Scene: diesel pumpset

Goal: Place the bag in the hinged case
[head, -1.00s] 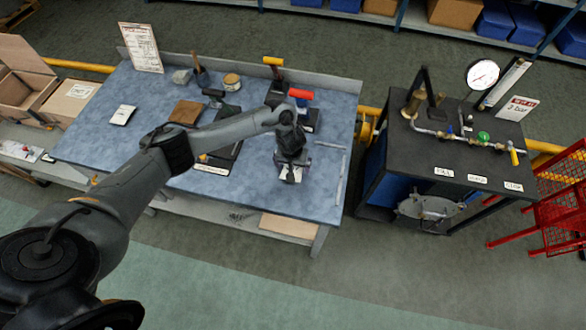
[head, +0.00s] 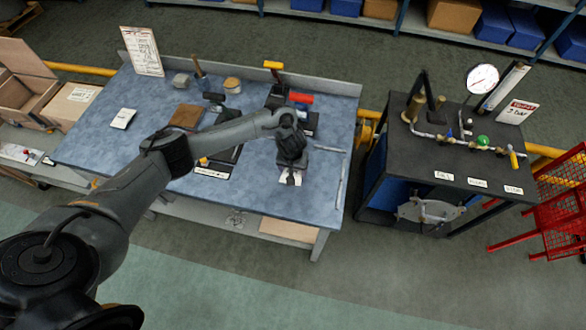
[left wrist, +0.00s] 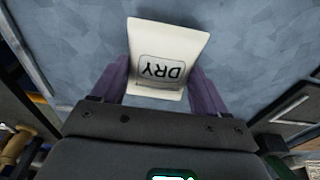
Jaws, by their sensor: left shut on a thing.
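The bag (left wrist: 160,45) is a small white packet marked DRY. In the left wrist view it sits between the two purple fingers of my left gripper (left wrist: 157,82), which is shut on it. In the head view the bag (head: 290,179) shows below my left gripper (head: 291,168), over the front right of the blue bench; its height above the top is unclear. A wooden case (head: 22,97) with its lid (head: 20,60) raised stands at the far left and looks like the hinged case. My right gripper is not in view.
The blue bench (head: 95,150) holds another white packet (head: 123,117), a brown pad (head: 186,116), a clipboard sheet (head: 141,48) and a red-handled tool (head: 301,97). A closed box (head: 72,100) stands beside the wooden case. A black gauge stand (head: 450,165) is at right.

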